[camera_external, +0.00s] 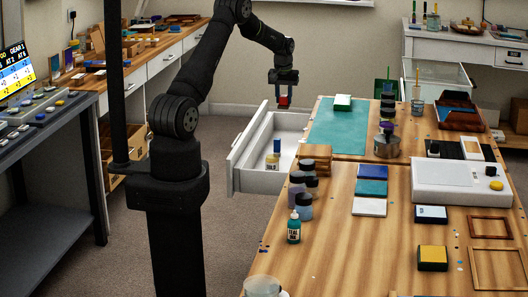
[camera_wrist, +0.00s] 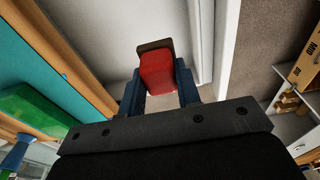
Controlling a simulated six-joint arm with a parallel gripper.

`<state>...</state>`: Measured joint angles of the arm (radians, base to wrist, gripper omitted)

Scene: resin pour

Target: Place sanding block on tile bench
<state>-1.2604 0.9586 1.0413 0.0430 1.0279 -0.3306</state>
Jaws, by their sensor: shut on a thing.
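My gripper (camera_external: 285,98) is shut on a small red block (camera_wrist: 157,70), which has a dark brown layer at one end. In the wrist view the block sits between the two blue fingers of my gripper (camera_wrist: 158,88). It looks like the sanding block, though I cannot be sure. In the external view the red block (camera_external: 284,102) hangs in the air above the open white drawer (camera_external: 237,165), left of the wooden bench (camera_external: 340,238). Blue, teal and white tiles (camera_external: 370,188) lie on this bench. I cannot tell for certain that it is the tile bench.
A teal mat (camera_external: 335,133) with a green-and-white block (camera_external: 343,102) covers the bench's far left. Dark-lidded jars (camera_external: 303,205) and a teal bottle (camera_external: 294,230) line its left edge. A white device (camera_external: 450,180) and a yellow-black block (camera_external: 432,258) stand right. Bare wood shows at front centre.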

